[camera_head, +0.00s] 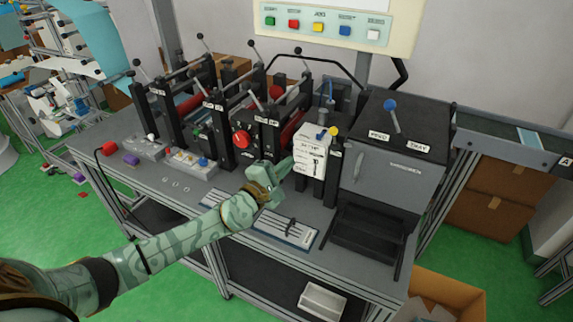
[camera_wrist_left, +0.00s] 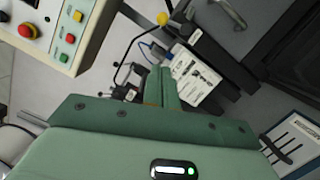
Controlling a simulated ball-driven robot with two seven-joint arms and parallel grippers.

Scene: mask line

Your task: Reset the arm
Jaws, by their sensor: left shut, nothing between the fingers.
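My left arm (camera_head: 190,237) reaches in from the lower left of the head view, over the front of the machine table. My left gripper (camera_head: 285,168) is in front of the white labelled box on the machine line, with its fingers pointing toward it. In the left wrist view the two green fingers (camera_wrist_left: 161,86) are together with nothing between them. The white labelled box (camera_head: 311,153) also shows in the wrist view (camera_wrist_left: 195,78), just beyond the fingertips. I cannot tell whether the fingers touch it. My right gripper does not show.
Black roller stands with levers (camera_head: 240,125) line the table (camera_head: 130,185). A dark feed-tray machine (camera_head: 385,160) stands on the right. Small button boxes (camera_head: 190,162) sit at the front left. A flat panel (camera_head: 287,229) lies below the gripper. An open carton (camera_head: 440,290) is at the lower right.

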